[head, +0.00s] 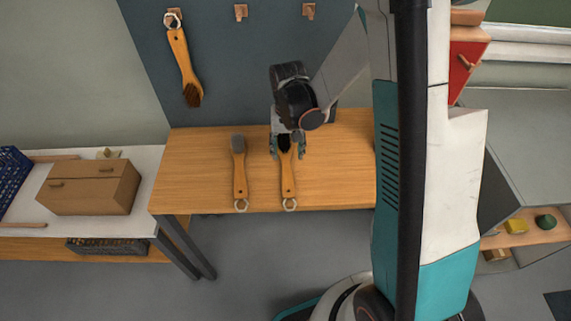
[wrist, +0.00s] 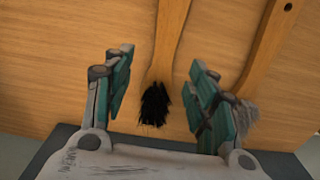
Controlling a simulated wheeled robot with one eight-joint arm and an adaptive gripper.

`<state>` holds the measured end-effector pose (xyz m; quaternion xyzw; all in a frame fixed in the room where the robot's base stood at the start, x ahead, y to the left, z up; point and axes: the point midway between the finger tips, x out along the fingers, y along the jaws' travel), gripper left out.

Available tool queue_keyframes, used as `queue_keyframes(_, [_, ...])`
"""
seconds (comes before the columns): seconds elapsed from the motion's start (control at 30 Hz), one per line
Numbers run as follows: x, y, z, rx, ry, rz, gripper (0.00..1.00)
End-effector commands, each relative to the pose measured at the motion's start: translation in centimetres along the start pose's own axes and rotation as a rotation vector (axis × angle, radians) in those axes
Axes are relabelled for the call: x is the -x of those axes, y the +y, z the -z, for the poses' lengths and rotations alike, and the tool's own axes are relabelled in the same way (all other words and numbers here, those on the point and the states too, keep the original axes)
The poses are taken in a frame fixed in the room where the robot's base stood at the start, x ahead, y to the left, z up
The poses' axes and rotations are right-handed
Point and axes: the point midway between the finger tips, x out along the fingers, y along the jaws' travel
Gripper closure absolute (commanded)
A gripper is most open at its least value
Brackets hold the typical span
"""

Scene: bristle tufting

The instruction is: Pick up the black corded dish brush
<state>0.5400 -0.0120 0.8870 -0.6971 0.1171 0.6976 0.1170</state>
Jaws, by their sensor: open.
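The black corded dish brush (head: 288,178) lies on the wooden table with its black bristles toward the pegboard side and a pale cord loop (head: 290,205) at the near edge. My gripper (head: 287,148) is over its bristle end, with the fingers on either side. In the wrist view the black bristles (wrist: 157,106) and lower handle show between the fingers of my open gripper (wrist: 164,72). Both fingers look apart from the brush; the height gap cannot be judged. The wrist view does not show the cord loop.
A grey-bristled brush (head: 240,175) lies parallel just to the left; in the wrist view its bristles (wrist: 246,113) are close behind the right finger. A brown-bristled brush (head: 183,62) hangs from a peg. A wooden box (head: 88,188) stands on the left bench. The table's left part is clear.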

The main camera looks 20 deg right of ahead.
Motion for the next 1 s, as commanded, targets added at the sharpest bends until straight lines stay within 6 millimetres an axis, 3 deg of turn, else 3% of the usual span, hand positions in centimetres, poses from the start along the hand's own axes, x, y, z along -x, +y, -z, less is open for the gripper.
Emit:
queue_keyframes(0.23, [-1.5,-0.2,-0.1,0.000,0.000,0.000,0.48])
queue_keyframes(0.5, [-5.3,-0.5,-0.3,0.000,0.000,0.000,0.48])
queue_keyframes(0.77, [-5.5,-0.5,-0.3,0.000,0.000,0.000,0.48])
queue_keyframes(1.0, [-5.5,-0.5,-0.3,0.000,0.000,0.000,0.98])
